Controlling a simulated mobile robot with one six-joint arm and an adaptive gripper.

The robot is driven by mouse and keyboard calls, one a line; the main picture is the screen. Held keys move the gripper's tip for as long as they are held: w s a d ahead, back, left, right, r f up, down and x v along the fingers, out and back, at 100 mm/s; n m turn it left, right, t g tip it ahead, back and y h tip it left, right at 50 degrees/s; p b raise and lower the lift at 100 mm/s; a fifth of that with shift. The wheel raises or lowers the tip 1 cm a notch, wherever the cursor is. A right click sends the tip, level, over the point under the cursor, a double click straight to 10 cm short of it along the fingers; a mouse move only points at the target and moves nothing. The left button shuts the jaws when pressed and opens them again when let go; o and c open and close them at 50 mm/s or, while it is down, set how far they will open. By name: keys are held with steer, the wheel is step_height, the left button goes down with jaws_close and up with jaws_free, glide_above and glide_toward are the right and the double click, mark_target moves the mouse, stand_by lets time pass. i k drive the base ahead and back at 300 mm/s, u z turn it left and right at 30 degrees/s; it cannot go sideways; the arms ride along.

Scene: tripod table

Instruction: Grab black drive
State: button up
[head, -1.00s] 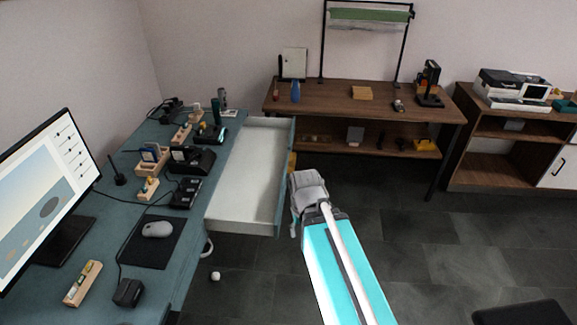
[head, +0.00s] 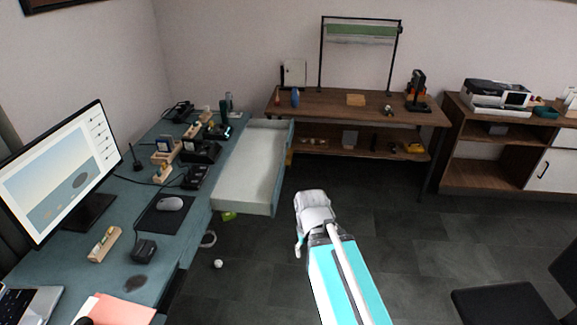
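Several small black box-shaped items lie on the blue-green desk (head: 60,250); I cannot tell for sure which one is the black drive. One flat black box (head: 194,177) lies behind the mouse pad, beside the open drawer. A larger black device (head: 201,151) stands just behind it. Another small black box (head: 144,250) sits near the front of the desk. My arm reaches forward over the floor, right of the desk and apart from it. Its far end is a grey-white joint; no gripper fingers show.
An open, empty-looking drawer (head: 246,182) juts from the desk's right side. A monitor (head: 62,170), mouse (head: 170,203) and laptop (head: 25,304) occupy the desk. A wooden workbench (head: 330,106) stands behind, a black chair (head: 497,304) at lower right. The middle floor is clear.

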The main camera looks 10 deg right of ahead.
mark_target(189, 143)
steer(key=z, duration=0.05)
steer(key=k, duration=0.8)
steer(key=z, duration=0.85)
steer(key=i, duration=2.25)
steer(key=u, duration=0.05)
